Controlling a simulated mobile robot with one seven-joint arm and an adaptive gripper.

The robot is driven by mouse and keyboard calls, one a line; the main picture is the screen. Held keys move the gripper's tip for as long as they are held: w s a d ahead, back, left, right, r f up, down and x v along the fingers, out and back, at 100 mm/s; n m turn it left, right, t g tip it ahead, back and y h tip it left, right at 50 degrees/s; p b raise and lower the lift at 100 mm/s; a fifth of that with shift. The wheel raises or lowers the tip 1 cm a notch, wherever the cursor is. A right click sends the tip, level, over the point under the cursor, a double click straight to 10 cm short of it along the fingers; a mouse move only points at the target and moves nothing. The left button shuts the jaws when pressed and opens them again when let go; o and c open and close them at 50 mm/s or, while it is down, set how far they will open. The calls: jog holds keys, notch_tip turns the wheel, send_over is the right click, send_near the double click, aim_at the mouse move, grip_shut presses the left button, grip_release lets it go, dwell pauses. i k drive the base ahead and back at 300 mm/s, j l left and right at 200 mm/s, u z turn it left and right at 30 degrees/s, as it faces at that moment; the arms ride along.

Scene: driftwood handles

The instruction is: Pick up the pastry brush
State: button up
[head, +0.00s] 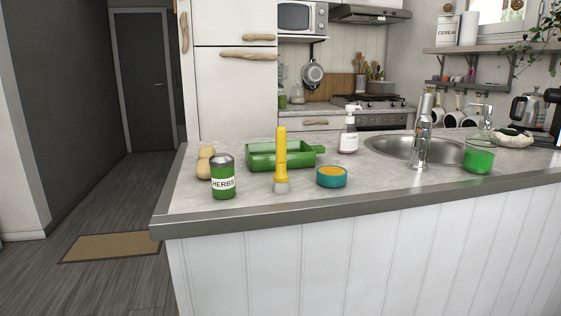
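The pastry brush (281,157) has a yellow handle and a pale bristle end. It stands upright on the grey countertop (200,206), bristles down, near the front edge. It is between the green herbs tin (223,178) and a small teal bowl (331,177) with orange contents. Its handle partly covers a green tray behind it. My gripper is not in view.
The green tray (262,160) stands just behind the brush. A tan, bulbous item (205,162) is behind the tin.

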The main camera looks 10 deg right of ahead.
aim_at(280, 178)
jog(key=j+z, duration=0.15)
jog(key=z, duration=0.25)
jog(key=j+z, duration=0.2)
jog(key=z, duration=0.15)
jog(key=j+z, duration=0.15)
jog(key=z, duration=0.25)
